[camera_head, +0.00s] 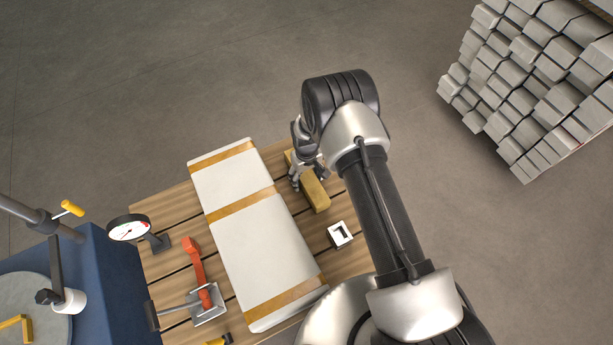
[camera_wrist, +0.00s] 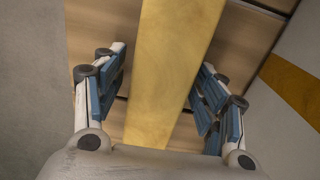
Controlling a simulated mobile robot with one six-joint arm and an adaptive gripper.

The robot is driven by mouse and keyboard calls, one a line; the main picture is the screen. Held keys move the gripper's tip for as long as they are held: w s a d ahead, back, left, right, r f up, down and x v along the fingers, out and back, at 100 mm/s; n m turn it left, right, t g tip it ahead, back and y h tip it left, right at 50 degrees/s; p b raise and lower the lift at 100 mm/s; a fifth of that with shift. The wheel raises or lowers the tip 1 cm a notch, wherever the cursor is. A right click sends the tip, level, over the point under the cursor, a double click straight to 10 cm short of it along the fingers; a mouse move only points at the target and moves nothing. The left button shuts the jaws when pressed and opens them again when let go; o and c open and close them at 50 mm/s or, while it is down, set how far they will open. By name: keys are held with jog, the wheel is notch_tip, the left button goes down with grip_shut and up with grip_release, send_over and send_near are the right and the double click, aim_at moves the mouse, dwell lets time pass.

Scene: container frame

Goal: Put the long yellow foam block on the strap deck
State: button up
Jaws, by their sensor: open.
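The long yellow foam block (camera_head: 319,198) lies on the wooden slatted table, right of the strap deck. The strap deck (camera_head: 240,234) is a long white slab with several tan-yellow bands across it. My gripper (camera_head: 308,181) is over the block, hiding part of it in the head view. In the wrist view the block (camera_wrist: 172,60) runs lengthwise between the two blue-padded fingers of my gripper (camera_wrist: 158,85). The fingers are open, with a visible gap on each side of the block. A corner of the deck (camera_wrist: 303,60) shows at the right there.
A small white square piece with a dark-green mark (camera_head: 340,234) lies near the block. Left of the deck stand a round gauge (camera_head: 128,229) and a red-handled clamp (camera_head: 194,262). A blue cabinet (camera_head: 108,280) is at far left. Grey stacked blocks (camera_head: 540,80) are at upper right.

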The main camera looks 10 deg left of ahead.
jog(key=shift+r, duration=0.15)
notch_tip(320, 180, up, 12)
jog(key=p, duration=0.3)
jog(key=shift+r, duration=0.1)
notch_tip(320, 180, up, 15)
jog(key=m+t, duration=0.1)
jog(key=m, duration=0.1)
send_over(307, 175)
jog(key=w+d, duration=0.1)
jog(key=d, duration=0.4)
jog(key=s+d+r+m+t, duration=0.1)
jog(key=s+d+r, duration=0.15)
jog(key=r, duration=0.45)
jog(key=s+d+r, duration=0.2)
jog(key=d+r, duration=0.2)
jog(key=r, duration=0.3)
jog(key=s+d+r+m+t, duration=0.1)
jog(key=s+d+r+m, duration=0.1)
jog(key=s+d+r, duration=0.7)
jog(key=s+d+r+m+t, duration=0.1)
jog(key=s+d+r+m, duration=0.1)
jog(key=s, duration=1.2)
jog(key=shift+d+t, duration=0.15)
jog(key=shift+t, duration=0.15)
